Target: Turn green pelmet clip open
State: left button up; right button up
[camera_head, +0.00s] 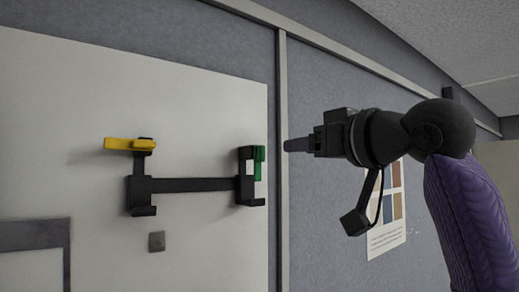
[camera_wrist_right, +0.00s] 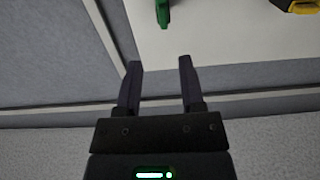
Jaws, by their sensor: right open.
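The green clip (camera_head: 259,163) sits upright at the right end of a black bracket bar (camera_head: 190,185) on a white wall panel. Its lower end also shows at the top of the right wrist view (camera_wrist_right: 163,14). A yellow clip (camera_head: 124,144) lies level at the bar's left end; part of it shows in the right wrist view (camera_wrist_right: 304,6). My right gripper (camera_head: 288,145) is just right of the green clip, apart from it. Its two fingers (camera_wrist_right: 160,70) are open with nothing between them. My left gripper is not in view.
A small grey square plate (camera_head: 156,241) is on the panel below the bar. A dark grey frame (camera_head: 40,235) is at lower left. A poster with coloured squares (camera_head: 390,210) hangs behind my right arm. A vertical trim strip (camera_head: 282,180) runs beside the panel.

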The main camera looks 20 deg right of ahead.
aim_at(263, 152)
jog(key=p+x, duration=0.4)
jog(key=x, duration=0.4)
jog(key=shift+w+a+p, duration=0.25)
jog(key=shift+a+p, duration=0.05)
jog(key=shift+w+f, duration=0.15)
jog(key=shift+a, duration=0.2)
grip_shut()
jog(key=shift+d, duration=0.1)
